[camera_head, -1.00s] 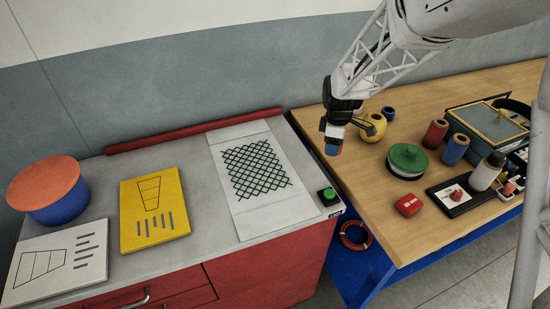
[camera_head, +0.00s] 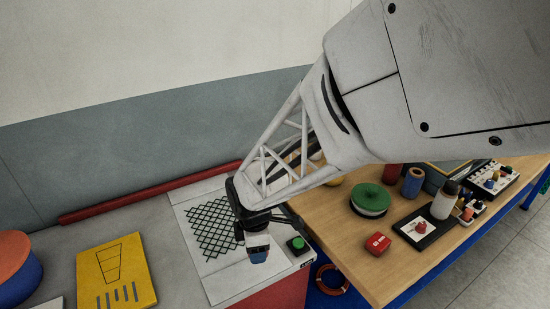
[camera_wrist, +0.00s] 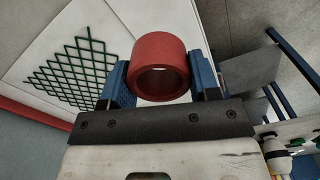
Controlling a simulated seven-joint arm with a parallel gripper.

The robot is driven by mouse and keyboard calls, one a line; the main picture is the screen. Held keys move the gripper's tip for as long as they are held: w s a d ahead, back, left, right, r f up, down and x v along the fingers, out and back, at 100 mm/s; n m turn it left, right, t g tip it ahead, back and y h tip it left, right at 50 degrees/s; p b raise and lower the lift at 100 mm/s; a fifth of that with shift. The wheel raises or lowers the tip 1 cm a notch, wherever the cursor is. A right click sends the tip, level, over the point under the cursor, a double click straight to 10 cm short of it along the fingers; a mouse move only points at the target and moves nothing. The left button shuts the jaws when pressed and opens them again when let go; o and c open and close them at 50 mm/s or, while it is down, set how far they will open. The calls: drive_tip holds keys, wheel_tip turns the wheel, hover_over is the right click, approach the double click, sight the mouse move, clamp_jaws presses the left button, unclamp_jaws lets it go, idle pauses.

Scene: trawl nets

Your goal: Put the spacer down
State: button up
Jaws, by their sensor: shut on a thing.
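The spacer, a short thick red ring (camera_wrist: 150,72), is between the blue finger pads of my gripper (camera_wrist: 160,82) in the wrist view. My gripper is shut on its sides and its open bore shows. In the head view my gripper (camera_head: 258,250) hangs above the near right part of the white sheet with the dark net (camera_head: 215,228), left of the green button. The spacer is hard to make out there. The green net (camera_wrist: 85,75) shows left of the spacer in the wrist view. The gap below the spacer cannot be judged.
A green button (camera_head: 297,243) stands on the counter's right end. A yellow board (camera_head: 115,272) lies to the left. A red bar (camera_head: 150,193) runs along the back. The wooden table (camera_head: 335,235) holds a green-topped disc (camera_head: 370,197), red box (camera_head: 378,243) and white bottle (camera_head: 444,200).

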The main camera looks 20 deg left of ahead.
drive_tip(key=shift+s, duration=0.6)
drive_tip(key=w+a, duration=0.3)
drive_tip(key=w, duration=0.1)
drive_tip(key=w+a+f, duration=0.1)
drive_tip(key=w+a, duration=0.6)
drive_tip(key=w, duration=0.1)
drive_tip(key=shift+w+a+f, duration=0.1)
drive_tip(key=shift+a+f, duration=0.15)
drive_tip(key=shift+f, duration=0.05)
drive_tip(key=shift+f, duration=1.75)
drive_tip(key=shift+f, duration=0.1)
